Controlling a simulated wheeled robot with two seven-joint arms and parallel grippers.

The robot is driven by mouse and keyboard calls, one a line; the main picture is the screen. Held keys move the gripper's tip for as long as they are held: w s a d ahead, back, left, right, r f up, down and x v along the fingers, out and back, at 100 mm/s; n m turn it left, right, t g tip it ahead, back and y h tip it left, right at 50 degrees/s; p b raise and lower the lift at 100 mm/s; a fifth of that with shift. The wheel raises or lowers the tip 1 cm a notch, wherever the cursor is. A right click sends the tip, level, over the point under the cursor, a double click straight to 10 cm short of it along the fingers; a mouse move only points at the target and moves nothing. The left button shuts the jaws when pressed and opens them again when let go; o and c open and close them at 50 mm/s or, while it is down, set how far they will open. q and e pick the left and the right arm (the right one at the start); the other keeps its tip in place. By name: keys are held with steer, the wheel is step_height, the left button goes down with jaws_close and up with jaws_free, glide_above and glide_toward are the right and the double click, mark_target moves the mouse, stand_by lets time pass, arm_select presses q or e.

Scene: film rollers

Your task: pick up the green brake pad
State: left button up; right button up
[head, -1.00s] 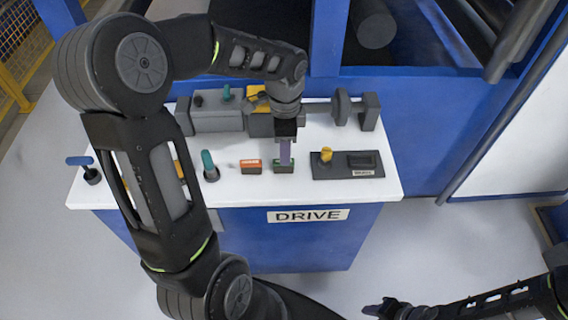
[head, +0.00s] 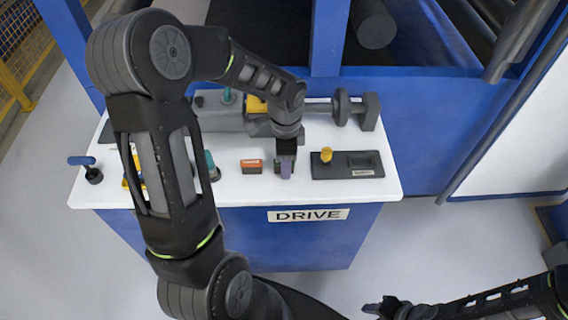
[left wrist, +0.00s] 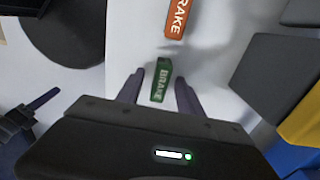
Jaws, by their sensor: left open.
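The green brake pad (left wrist: 161,80), marked BRAKE, lies on the white top between the two fingers of my left gripper (left wrist: 158,85) in the left wrist view. The fingers are open, one on each side of the pad, with white surface showing beside it. In the head view my left gripper (head: 286,170) points down over the pad and hides most of it; a sliver of green (head: 277,166) shows at its left. My right gripper (head: 384,307) is at the bottom of the head view, away from the table; its jaws are unclear.
An orange brake pad (head: 251,166) lies just left of the green one. A dark tray with a yellow knob (head: 326,155) is to the right. A grey roller mechanism (head: 222,119) stands behind. The white top's front edge (head: 240,200) is clear.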

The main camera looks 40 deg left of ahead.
arm_select(q)
steer(key=shift+c, duration=0.5)
jaws_close()
stand_by(0.5)
